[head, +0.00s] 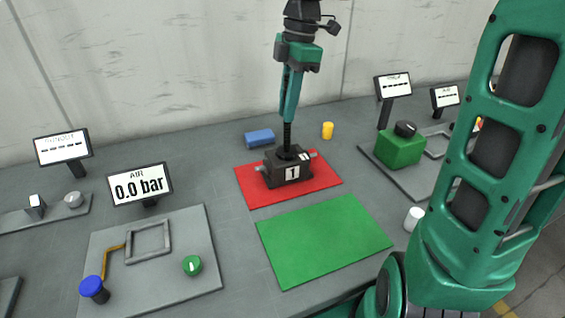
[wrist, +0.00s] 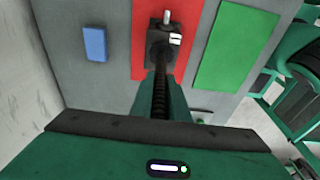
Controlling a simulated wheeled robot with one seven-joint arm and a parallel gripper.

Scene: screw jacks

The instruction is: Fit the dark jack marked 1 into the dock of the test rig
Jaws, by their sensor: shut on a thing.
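The dark jack marked 1 (head: 290,171) stands upright on the red mat (head: 262,198), its white label facing the camera. Its black threaded screw rises from the block into my gripper (head: 289,118). The gripper points straight down and is shut on this screw, above the jack's body. In the wrist view the screw (wrist: 160,98) runs from the jack (wrist: 160,48) up to the fingers. A grey rectangular frame (head: 148,224), seemingly the dock, lies empty on the grey plate (head: 190,225) at left, by the "AIR 0.0 bar" display (head: 140,186).
The plate carries a blue knob (head: 94,288), green knob (head: 192,265) and orange pipe (head: 112,249). A green mat (head: 325,240) lies bare in front. A blue block (head: 259,138), yellow cylinder (head: 327,130) and white cylinder (head: 414,219) stand nearby. A green block (head: 400,149) is at right.

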